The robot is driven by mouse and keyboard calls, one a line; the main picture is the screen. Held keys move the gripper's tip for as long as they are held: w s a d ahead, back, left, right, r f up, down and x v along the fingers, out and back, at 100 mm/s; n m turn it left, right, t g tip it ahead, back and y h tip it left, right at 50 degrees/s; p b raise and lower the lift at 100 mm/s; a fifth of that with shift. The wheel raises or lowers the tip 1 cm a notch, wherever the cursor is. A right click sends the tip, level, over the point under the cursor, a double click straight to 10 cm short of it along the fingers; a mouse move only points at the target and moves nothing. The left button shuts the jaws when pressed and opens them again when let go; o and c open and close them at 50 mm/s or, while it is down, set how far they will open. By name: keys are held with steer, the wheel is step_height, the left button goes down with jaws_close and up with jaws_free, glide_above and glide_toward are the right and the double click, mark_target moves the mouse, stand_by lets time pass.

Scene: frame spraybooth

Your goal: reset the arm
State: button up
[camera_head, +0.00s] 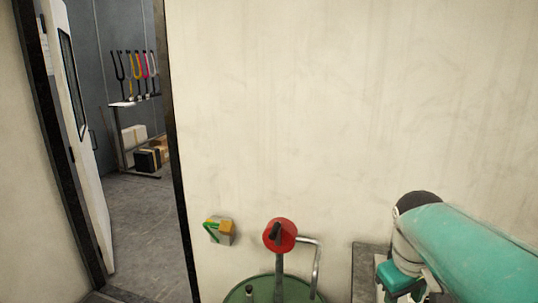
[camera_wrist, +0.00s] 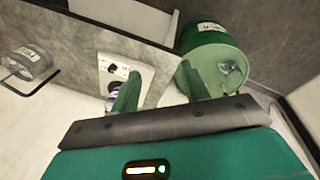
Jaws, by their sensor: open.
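My gripper (camera_wrist: 160,72) is open in the wrist view. Its two green fingers stand apart, with nothing seen between them. In the head view my teal arm comes in from the right, and the gripper (camera_head: 402,288) hangs at the lower right, partly cut off by the bottom edge.
A green drum (camera_head: 240,292) with a red round part (camera_head: 281,235) above it stands by the cream wall (camera_head: 340,110). A small box (camera_head: 219,231) is on the wall. At left, an open door (camera_head: 85,140) shows a rack (camera_head: 125,104) holding several coloured forks.

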steer(key=s+a+f+m+t+y, duration=0.1)
steer(key=s+a+t, duration=0.3)
steer(key=s+a, duration=0.4)
steer(key=a+m, duration=0.1)
steer(key=a, duration=0.2)
steer(key=shift+s+m+y, duration=0.35)
steer(key=shift+m+y, duration=0.05)
